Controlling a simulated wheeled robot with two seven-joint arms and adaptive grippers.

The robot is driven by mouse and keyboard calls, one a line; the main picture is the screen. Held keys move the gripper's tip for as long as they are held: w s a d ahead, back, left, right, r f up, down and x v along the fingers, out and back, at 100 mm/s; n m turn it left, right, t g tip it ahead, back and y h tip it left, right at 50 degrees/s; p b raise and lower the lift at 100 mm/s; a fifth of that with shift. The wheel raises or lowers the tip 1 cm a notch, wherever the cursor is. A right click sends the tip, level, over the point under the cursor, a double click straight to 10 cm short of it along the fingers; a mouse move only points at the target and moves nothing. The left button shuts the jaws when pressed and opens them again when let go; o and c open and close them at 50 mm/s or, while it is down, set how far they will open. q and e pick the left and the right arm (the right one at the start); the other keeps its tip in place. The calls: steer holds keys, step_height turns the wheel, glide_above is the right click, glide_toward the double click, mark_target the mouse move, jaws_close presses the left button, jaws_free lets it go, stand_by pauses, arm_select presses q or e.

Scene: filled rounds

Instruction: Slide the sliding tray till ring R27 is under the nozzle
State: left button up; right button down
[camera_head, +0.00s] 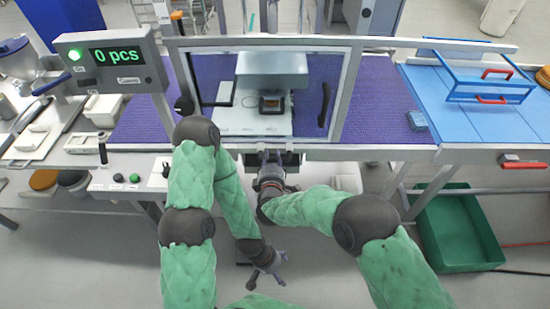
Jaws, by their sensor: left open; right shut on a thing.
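The white sliding tray (235,121) shows through the clear window of the machine, under a grey block (272,68). A small dark square holder with a brownish centre (271,104) is on the tray just below the block. I cannot read any ring label, so R27 cannot be picked out, and the nozzle tip is not clear. My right gripper (269,161) is at the machine's front edge, below the window, shut on what looks like the tray's handle; its fingers largely hide it. My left gripper (267,279) is open and empty, low in front of the machine.
A clear door (346,92) with a dark handle (324,105) fronts the machine. A display (110,57) reads "0 pcs" with a green light. A purple belt (378,105) runs either side. A blue table (480,115) and green bin (455,232) are at right.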

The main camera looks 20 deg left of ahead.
steer(key=shift+s+a+f, duration=0.1)
steer(key=shift+s+a, duration=0.05)
steer(key=shift+a, duration=0.05)
steer(key=c, duration=1)
jaws_free()
steer(key=shift+a, duration=0.1)
steer(key=shift+s+r, duration=0.2)
steer(key=shift+s, duration=0.05)
steer(key=v, duration=0.7)
steer(key=shift+f, duration=0.15)
